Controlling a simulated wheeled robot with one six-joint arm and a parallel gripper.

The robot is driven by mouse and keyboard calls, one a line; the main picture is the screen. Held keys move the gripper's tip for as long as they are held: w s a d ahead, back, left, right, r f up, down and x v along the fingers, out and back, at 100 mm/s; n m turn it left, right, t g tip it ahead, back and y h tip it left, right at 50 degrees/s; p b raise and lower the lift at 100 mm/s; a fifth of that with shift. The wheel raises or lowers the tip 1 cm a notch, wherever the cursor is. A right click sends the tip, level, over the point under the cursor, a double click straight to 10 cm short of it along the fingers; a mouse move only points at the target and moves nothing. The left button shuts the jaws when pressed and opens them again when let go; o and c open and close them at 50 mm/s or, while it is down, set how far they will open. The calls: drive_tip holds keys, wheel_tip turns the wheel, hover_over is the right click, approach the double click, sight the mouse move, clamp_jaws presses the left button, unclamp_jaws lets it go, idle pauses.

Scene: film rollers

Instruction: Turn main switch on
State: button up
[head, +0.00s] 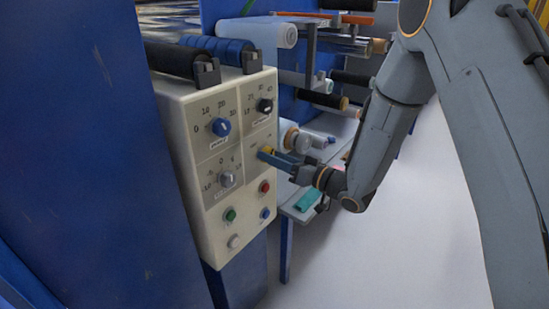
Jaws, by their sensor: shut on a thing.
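A cream control panel (200,180) stands left of centre and carries several knobs and buttons. My gripper (266,153) reaches in from the right and is shut on a yellow knob (264,149) at the panel's right side, below the black knob (265,105). The yellow knob is probably the main switch, but its label is too small to read. The gripper covers part of it, and I cannot tell which way it is turned. A blue knob (221,127), a grey knob (226,179) and a red button (264,187) sit nearby.
A green button (230,214), a small blue button (265,213) and a white button (234,241) are low on the panel. Rollers (217,48) lie above and behind it. A blue wall (90,150) fills the left. Open floor (400,250) lies at lower right.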

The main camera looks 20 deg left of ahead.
drive_tip(key=o, duration=1)
drive_tip(key=shift+o, duration=0.2)
drive_tip(key=shift+d, duration=0.1)
drive_tip(key=b+v, duration=0.1)
drive_tip(key=v, duration=0.6)
drive_tip(key=shift+s+d, duration=0.2)
drive_tip(key=shift+d, duration=0.15)
